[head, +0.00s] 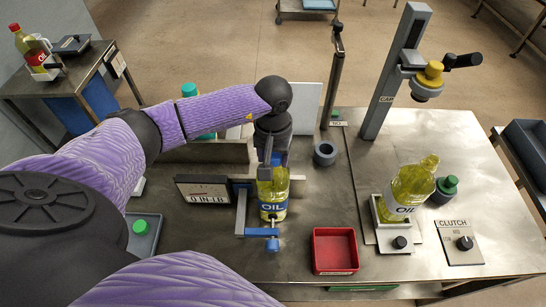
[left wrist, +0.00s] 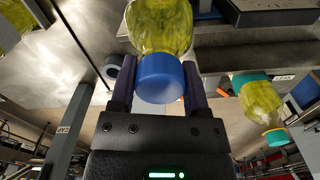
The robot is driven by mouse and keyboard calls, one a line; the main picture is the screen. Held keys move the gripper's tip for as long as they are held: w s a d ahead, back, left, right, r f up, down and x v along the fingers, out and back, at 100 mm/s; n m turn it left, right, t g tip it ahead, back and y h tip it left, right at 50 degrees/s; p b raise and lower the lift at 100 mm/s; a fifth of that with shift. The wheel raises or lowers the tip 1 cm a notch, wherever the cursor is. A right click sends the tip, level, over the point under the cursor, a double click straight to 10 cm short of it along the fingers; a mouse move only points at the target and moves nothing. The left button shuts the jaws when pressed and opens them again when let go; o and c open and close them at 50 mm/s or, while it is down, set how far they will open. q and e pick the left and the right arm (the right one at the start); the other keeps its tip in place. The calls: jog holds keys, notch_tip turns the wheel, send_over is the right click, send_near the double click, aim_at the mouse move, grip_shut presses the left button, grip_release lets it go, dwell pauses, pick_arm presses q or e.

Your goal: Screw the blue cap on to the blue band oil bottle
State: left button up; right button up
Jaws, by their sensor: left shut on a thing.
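The blue band oil bottle (head: 272,198) stands upright in a blue-handled clamp (head: 262,232) at the middle of the bench. In the left wrist view the yellow bottle (left wrist: 162,25) shows with the blue cap (left wrist: 160,78) at its mouth. I cannot tell whether the cap is threaded on or only resting there. My left gripper (head: 265,158) points down over the bottle's top and is shut on the blue cap, one finger (left wrist: 196,90) on each side. The head view mostly hides the cap behind the fingers. My right gripper is not in view.
A gauge (head: 203,191) reading 0 IN LB stands left of the clamp. A red tray (head: 335,250) lies to its right, with a grey ring (head: 325,152) behind. Farther right are another oil bottle (head: 408,190), a CAP post (head: 392,85) and a CLUTCH knob panel (head: 462,243).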

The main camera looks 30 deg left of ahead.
pick_arm(q)
jog(key=m, duration=0.3)
jog(key=shift+m, duration=0.3)
jog(key=m, duration=0.5)
jog(key=shift+m, duration=0.3)
jog(key=o, duration=0.8)
jog(key=n, duration=1.2)
jog(key=c, duration=0.8)
jog(key=m, duration=0.4)
jog(key=shift+m, duration=0.4)
jog(key=m, duration=0.7)
jog(key=shift+f, duration=0.1)
jog(key=o, duration=0.8)
